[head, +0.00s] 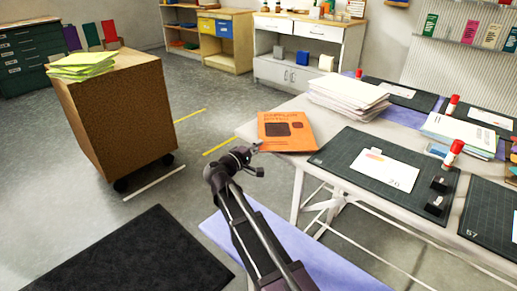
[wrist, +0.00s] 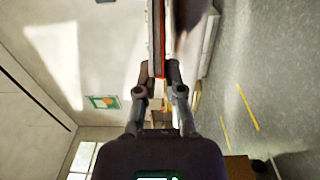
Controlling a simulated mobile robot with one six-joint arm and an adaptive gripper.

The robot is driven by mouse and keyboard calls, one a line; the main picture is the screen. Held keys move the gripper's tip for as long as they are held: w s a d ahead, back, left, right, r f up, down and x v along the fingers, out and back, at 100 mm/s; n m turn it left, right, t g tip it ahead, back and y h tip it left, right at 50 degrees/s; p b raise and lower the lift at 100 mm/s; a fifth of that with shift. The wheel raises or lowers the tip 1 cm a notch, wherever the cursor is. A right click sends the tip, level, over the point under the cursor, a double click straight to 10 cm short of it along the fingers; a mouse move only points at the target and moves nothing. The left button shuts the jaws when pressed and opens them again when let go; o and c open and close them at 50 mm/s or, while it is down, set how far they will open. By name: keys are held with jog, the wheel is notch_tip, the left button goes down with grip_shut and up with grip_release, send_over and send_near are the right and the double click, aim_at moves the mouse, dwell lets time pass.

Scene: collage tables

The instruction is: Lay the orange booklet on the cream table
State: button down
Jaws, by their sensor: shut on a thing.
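The orange booklet (head: 287,131), with dark print on its cover, shows cover up at the near left corner of the pale cream table (head: 243,131). My gripper (head: 255,153) is shut on its near left edge. In the wrist view my gripper (wrist: 160,78) has its two fingers on either side of the booklet (wrist: 157,40), which is seen edge-on as a thin orange-red strip. I cannot tell whether the booklet touches the table top or is held just above it.
Stacked white paper (head: 347,92) lies behind the booklet. A dark cutting mat (head: 335,153) with a white card lies to its right. A brown wheeled cabinet (head: 118,120) with green sheets stands left, with open floor between.

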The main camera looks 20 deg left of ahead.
jog(key=shift+f+b, duration=0.35)
jog(key=c, duration=0.8)
grip_release()
jog(key=shift+o, duration=0.2)
jog(key=shift+r, duration=0.2)
jog(key=v, duration=1.2)
jog(key=shift+r, duration=0.15)
